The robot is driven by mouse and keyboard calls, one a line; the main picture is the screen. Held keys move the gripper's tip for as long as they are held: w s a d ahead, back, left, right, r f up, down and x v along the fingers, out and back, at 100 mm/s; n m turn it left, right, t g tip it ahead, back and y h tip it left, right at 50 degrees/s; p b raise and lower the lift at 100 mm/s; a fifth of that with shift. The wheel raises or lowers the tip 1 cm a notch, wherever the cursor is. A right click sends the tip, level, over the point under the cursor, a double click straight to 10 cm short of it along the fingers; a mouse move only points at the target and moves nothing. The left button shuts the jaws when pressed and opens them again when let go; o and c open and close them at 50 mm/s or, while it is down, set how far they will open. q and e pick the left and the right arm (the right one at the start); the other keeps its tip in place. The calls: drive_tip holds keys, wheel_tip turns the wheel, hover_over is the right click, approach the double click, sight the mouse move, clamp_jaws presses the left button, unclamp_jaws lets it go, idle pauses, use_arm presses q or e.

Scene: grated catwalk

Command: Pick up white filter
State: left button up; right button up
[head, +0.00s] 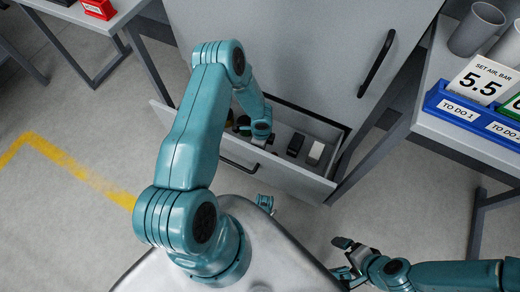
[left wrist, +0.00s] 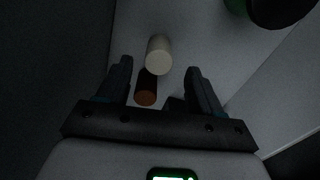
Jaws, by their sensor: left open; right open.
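In the left wrist view, a white cylinder (left wrist: 158,52), which looks like the white filter, lies just beyond and between my left fingertips. My left gripper (left wrist: 158,72) is open around empty space. A dark cylinder with an orange-brown end (left wrist: 146,97) lies nearer, between the fingers. In the head view my left arm reaches into the open grey drawer (head: 240,172), and its gripper is mostly hidden by the arm. I cannot tell if the white-topped block (head: 316,152) in the drawer is a filter too. My right gripper (head: 345,258) is open and empty, low at the right.
A black block (head: 295,144) lies in the drawer. A dark green round thing (left wrist: 275,8) is at top right in the left wrist view. A red box (head: 99,8) is far left.

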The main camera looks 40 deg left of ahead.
use_arm(q)
drive_tip(key=f, duration=0.2)
drive_tip(key=f+b, duration=0.1)
drive_tip(key=f, duration=0.1)
drive_tip(key=f+b, duration=0.1)
drive_tip(key=shift+s+a+f, duration=0.2)
drive_tip(key=shift+s+f, duration=0.05)
drive_tip(key=shift+f, duration=0.15)
drive_tip(key=c, duration=1.1)
